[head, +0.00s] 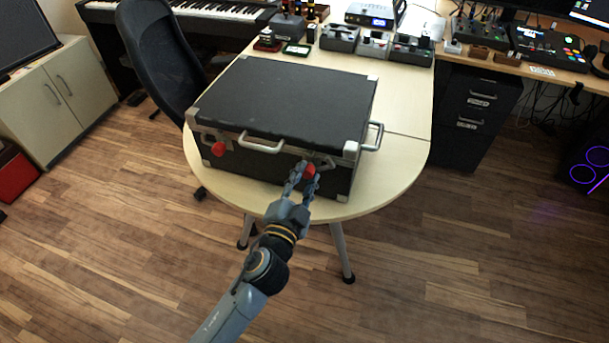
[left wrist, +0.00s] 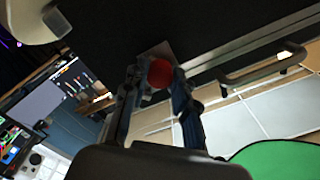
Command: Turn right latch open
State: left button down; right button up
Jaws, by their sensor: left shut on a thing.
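A closed black case (head: 285,98) with silver edges and corners stands on the light wood table. A left latch with a red knob (head: 218,149) and a right latch with a red knob (head: 309,171) are on its front, either side of a silver handle (head: 260,144). My left gripper (head: 304,175) is shut on the right latch's red knob. In the left wrist view the knob (left wrist: 160,73) sits between the fingers of the gripper (left wrist: 155,90). The fingers partly hide the latch. My right gripper is not in view.
The table (head: 395,165) has a bare rounded end right of the case. A black chair (head: 160,60) stands close at the left. Several small devices (head: 373,45) stand at the table's back. The floor in front is clear.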

pick_arm(q)
jog(key=shift+r+m, duration=0.15)
jog(key=shift+m, duration=1.55)
jog(key=shift+m+p, duration=0.3)
jog(key=c, duration=1.1)
grip_release()
jog(key=shift+w, duration=0.1)
jog(key=shift+o, duration=0.2)
jog(key=v, duration=1.2)
